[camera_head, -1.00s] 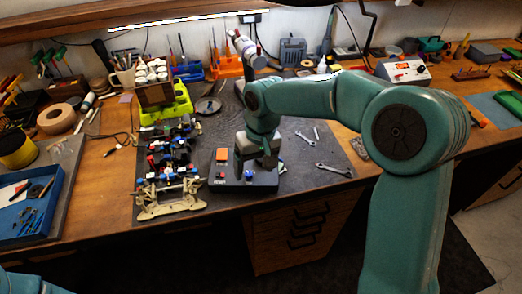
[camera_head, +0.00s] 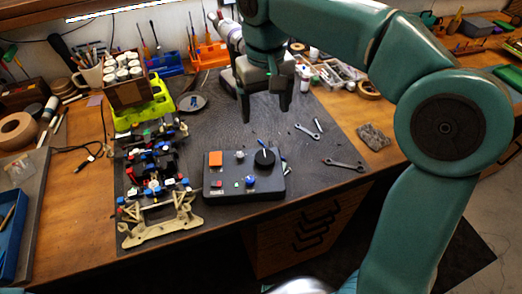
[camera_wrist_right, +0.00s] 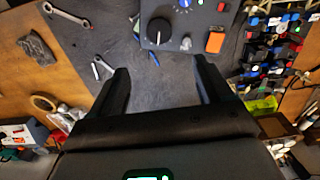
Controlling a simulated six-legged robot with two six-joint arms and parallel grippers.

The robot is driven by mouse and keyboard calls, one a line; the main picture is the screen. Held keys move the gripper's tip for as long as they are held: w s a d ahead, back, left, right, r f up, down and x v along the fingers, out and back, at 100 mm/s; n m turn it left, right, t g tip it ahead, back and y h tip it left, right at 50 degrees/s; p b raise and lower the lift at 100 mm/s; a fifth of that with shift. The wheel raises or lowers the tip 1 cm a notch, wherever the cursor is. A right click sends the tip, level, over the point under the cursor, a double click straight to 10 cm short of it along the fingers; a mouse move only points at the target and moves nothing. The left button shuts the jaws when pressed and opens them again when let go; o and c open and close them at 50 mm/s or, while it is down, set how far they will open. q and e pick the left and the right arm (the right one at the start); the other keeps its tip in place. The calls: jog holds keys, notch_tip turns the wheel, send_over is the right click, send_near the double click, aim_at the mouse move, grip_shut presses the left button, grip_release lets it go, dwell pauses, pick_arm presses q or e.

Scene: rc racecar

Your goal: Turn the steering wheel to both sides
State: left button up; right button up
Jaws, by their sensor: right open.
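The dark control box (camera_head: 232,187) lies on the grey mat near the table's front edge. A round black knob (camera_head: 264,157), likely the steering wheel, sits on its top at the back right; it also shows in the right wrist view (camera_wrist_right: 159,31). The racecar chassis (camera_head: 152,190) with colourful parts lies left of the box. My right gripper (camera_head: 265,113) is open and empty, pointing down above and behind the knob, apart from it. Its two fingers also show in the right wrist view (camera_wrist_right: 162,70). My left gripper is out of view.
Two wrenches (camera_head: 345,165) and a grey block (camera_head: 374,137) lie right of the box. A green stand with a box of small jars (camera_head: 126,82) stands behind the chassis. A blue tray (camera_head: 12,232) is at the left.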

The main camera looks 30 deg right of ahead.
aim_at(265, 156)
jog(key=f, duration=0.7)
jog(key=f+b, duration=0.1)
jog(key=f, duration=0.7)
jog(key=shift+s+d, duration=0.1)
jog(key=shift+s, duration=0.1)
jog(key=shift+w+f, duration=0.1)
jog(key=shift+f, duration=0.15)
jog(key=c, duration=1)
